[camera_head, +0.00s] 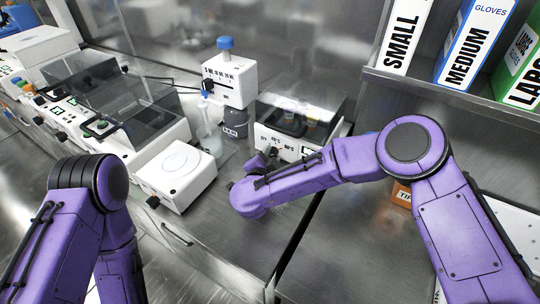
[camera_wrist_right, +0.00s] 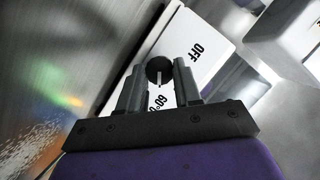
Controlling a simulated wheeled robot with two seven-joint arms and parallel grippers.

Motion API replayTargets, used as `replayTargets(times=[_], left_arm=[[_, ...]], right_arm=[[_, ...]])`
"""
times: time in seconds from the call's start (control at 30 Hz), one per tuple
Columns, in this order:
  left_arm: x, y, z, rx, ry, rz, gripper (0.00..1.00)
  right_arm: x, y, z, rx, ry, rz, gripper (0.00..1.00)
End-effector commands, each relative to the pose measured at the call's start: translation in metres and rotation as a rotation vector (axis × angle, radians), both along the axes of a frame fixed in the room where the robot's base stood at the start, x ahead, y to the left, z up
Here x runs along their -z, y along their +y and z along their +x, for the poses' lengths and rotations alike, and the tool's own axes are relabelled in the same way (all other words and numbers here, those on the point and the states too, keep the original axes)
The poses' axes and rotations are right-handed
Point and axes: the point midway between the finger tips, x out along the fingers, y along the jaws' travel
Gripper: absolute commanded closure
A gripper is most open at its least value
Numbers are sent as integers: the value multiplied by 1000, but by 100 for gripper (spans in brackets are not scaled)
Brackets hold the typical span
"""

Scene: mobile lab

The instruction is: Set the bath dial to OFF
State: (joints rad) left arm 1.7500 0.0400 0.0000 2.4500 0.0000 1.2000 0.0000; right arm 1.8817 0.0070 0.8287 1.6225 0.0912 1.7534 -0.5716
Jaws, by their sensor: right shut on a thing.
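The water bath (camera_head: 300,143) is a white box with a clear-lidded basin, at the middle back in the head view. Its front panel (camera_wrist_right: 205,45) fills the middle of the right wrist view, with OFF at upper right and a 60° label lower down. The black round dial (camera_wrist_right: 159,69) has a white mark that points down toward the 60° label, away from OFF. My right gripper (camera_wrist_right: 160,78) has its fingers on both sides of the dial and is shut on it. In the head view my right gripper (camera_head: 268,156) is partly hidden by my wrist. My left gripper is out of view.
A white flat-topped device (camera_head: 180,165) stands left of the bath, with a flask (camera_head: 210,138) behind it. A white dispenser with a blue cap (camera_head: 229,78) stands at the back. Glove boxes (camera_head: 475,42) fill the right shelf. The bench front is clear.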

Motion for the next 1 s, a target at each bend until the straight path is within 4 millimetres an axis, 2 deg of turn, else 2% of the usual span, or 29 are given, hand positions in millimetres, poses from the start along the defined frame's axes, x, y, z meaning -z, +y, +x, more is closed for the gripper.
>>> replayTargets(times=[0.1, 0.4, 0.7, 1.0], left_arm=[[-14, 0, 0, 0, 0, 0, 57], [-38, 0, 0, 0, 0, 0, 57], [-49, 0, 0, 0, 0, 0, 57], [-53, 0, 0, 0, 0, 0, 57]], right_arm=[[-6, 1, 0, -1, 37, -58, 97], [-6, 3, 1, -1, 162, -244, 97], [-4, 5, 2, -3, 262, -393, 97], [-3, 5, 2, -1, 306, -458, 97]])
